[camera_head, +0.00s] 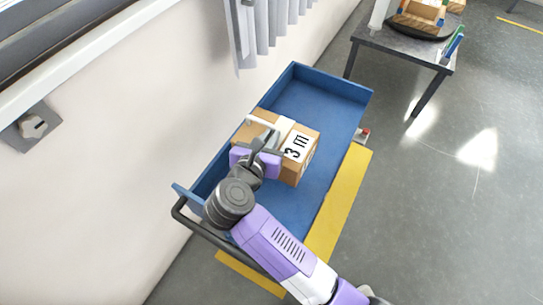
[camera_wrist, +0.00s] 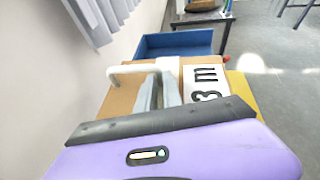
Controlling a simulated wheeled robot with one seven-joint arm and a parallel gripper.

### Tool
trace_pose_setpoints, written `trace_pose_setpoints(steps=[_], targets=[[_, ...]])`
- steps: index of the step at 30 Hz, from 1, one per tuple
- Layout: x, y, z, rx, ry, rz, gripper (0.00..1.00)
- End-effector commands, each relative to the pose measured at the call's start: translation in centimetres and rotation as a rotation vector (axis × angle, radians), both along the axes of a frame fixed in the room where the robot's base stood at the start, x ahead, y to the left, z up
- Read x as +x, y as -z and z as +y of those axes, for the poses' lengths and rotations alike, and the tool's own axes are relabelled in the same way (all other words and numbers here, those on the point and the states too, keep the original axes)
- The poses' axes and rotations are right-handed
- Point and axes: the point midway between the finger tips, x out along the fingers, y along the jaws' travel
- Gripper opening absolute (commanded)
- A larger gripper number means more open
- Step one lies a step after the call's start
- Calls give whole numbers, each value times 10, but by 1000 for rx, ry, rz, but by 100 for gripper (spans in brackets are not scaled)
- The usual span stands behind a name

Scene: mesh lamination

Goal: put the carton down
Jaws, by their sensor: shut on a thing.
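The carton (camera_head: 301,160) is a brown box with a white label reading "3 m". It is over the blue cart bed, toward the handle end, and I cannot tell whether its underside touches the bed. My gripper (camera_head: 262,142) is at the top of the carton and shut on it, near a white handle-like strip. In the wrist view the carton (camera_wrist: 125,98) fills the middle, with the gripper's grey fingers (camera_wrist: 160,95) on its top. The purple gripper body hides its near side.
The blue cart (camera_head: 330,95) has raised rims and a dark handle; its far half is empty. Yellow floor tape (camera_head: 340,205) runs beside it. A wall and a grey curtain (camera_head: 265,30) stand to the left. A grey table (camera_head: 400,45) with boxes is at the back right.

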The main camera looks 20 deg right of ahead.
Motion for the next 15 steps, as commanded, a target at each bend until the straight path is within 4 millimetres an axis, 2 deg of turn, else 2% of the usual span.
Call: trace_pose_setpoints(steps=[3, 6, 15], targets=[[0, 29, 0, -4, -3, 2, 0], [0, 47, 0, -2, -2, 1, 0], [0, 74, 0, -2, -1, -1, 0]])
